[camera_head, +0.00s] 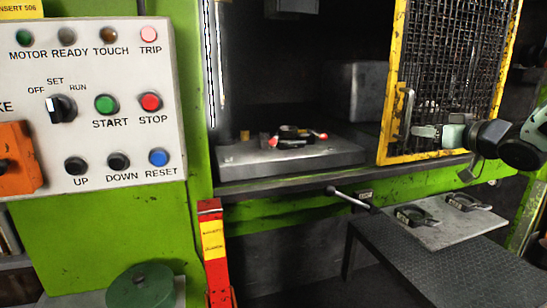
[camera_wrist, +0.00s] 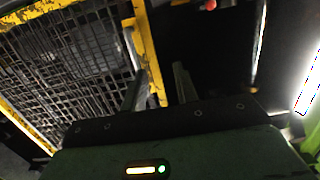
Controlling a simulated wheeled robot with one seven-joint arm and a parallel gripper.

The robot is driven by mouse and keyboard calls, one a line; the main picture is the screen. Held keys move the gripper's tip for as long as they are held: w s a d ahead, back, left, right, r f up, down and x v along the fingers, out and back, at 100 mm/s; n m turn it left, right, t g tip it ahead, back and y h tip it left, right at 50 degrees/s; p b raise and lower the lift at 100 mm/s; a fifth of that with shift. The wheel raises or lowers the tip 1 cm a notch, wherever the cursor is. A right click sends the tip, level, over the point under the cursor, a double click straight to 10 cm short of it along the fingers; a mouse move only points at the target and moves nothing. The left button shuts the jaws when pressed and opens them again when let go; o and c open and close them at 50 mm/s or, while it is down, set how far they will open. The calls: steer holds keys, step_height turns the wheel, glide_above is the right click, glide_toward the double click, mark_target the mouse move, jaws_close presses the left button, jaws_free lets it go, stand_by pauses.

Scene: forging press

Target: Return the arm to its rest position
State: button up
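My gripper (camera_head: 418,131) is at the right of the head view, beside the lower left part of the yellow-framed mesh gate (camera_head: 384,140). In the wrist view its two fingers (camera_wrist: 160,82) stand apart with a gap between them, and nothing is clearly held. The gate's yellow edge and upright handle (camera_head: 405,112) are close to the fingertips; I cannot tell whether they touch. My arm reaches in from the right edge of the head view. The gate stands at the right side of the press opening, leaving the die area uncovered.
A control panel (camera_head: 90,100) is at the left. Small parts with red ends (camera_head: 292,137) lie on the press block (camera_head: 235,155). A lever (camera_head: 348,199) juts from the front sill. A plate with two clamps (camera_head: 440,236) and a dark step (camera_head: 410,262) are below my arm.

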steer(key=s+a+f+g+h, duration=0.1)
steer(key=s+a+f+g, duration=0.1)
steer(key=s+a+f, duration=0.3)
steer(key=s+a+f+g, duration=0.2)
steer(key=a, duration=0.5)
steer(key=s+a+f+g+h, duration=0.1)
steer(key=s+a+f+g, duration=0.1)
steer(key=s+a+f, duration=0.3)
steer(key=s+a+f+n+g, duration=0.1)
steer(key=s+a+f+g, duration=0.1)
steer(key=s, duration=0.7)
steer(key=s+a+f+n+g+h, duration=0.1)
steer(key=s+a+f+g, duration=0.1)
steer(key=s, duration=0.7)
steer(key=s+a+f+n+g+h, duration=0.1)
steer(key=s+a+g, duration=0.3)
steer(key=s, duration=0.6)
steer(key=shift+f+n+g, duration=0.5)
steer(key=shift+n+g, duration=0.1)
steer(key=shift+g, duration=0.2)
